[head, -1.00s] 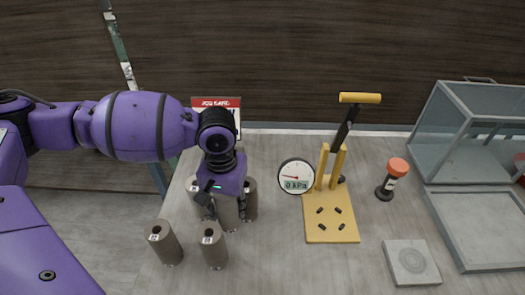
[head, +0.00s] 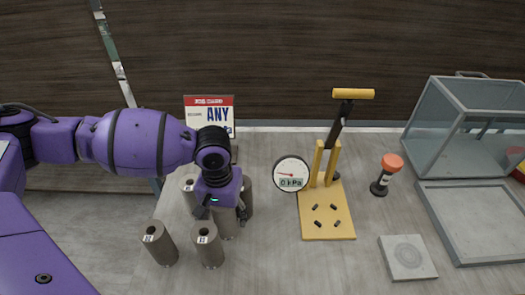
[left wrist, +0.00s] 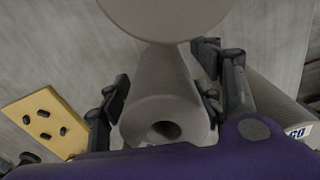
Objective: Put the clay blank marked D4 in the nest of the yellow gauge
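Several grey-brown hollow clay blanks stand upright at left centre in the head view: front left (head: 162,248), front middle (head: 209,252), back left (head: 189,194), right (head: 248,197) and one under my left gripper (head: 227,226). Their small labels are too blurred for me to find D4. My left gripper (head: 222,214) points down, fingers apart on either side of the last blank; that blank's bored top shows between them in the left wrist view (left wrist: 190,112). I cannot tell whether they touch it. The yellow gauge (head: 328,228) has several dark pegs around its bare nest. My right gripper is out of view.
A sign (head: 209,105) stands behind the blanks.

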